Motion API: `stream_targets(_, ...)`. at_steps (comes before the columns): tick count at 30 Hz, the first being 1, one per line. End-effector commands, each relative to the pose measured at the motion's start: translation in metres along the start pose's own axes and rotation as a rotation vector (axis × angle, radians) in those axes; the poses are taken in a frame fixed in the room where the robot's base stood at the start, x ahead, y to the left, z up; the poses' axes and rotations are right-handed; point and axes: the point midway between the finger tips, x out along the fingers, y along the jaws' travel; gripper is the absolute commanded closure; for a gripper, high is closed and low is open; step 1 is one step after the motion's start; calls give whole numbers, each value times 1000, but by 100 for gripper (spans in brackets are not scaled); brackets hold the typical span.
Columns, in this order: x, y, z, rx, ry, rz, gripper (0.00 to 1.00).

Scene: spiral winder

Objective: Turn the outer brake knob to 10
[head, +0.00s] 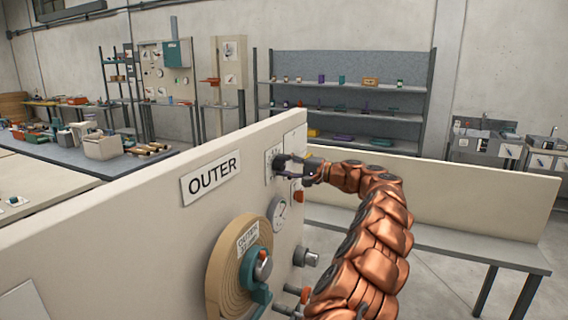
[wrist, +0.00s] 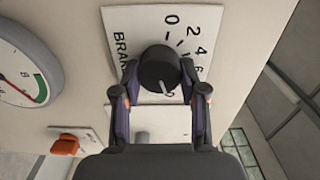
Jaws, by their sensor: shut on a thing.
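The black brake knob (wrist: 159,68) sits on a white dial plate (wrist: 118,22) lettered "BRA…", the rest hidden. The numbers 0, 2, 4 and 6 show around the knob's top and right. A pale mark on the knob points down and slightly right in the wrist view; the number there is hard to read. My gripper (wrist: 160,85) is shut on the knob, one finger on each side. In the head view, my gripper (head: 289,163) reaches the knob from the right, at the panel marked "OUTER" (head: 210,178).
Below the dial are a round gauge (head: 281,213), also in the wrist view (wrist: 18,75), and an orange-red switch (wrist: 65,145). A tan roll (head: 225,262) and a metal knob (head: 306,257) stick out lower on the panel. A low wall (head: 480,185) stands behind my arm.

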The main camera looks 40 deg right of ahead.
Motion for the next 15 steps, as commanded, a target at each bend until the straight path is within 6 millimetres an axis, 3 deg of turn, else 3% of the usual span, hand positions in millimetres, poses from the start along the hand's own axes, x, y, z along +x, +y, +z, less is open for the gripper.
stream_targets(15,-1,1,0,44,1,1,93)
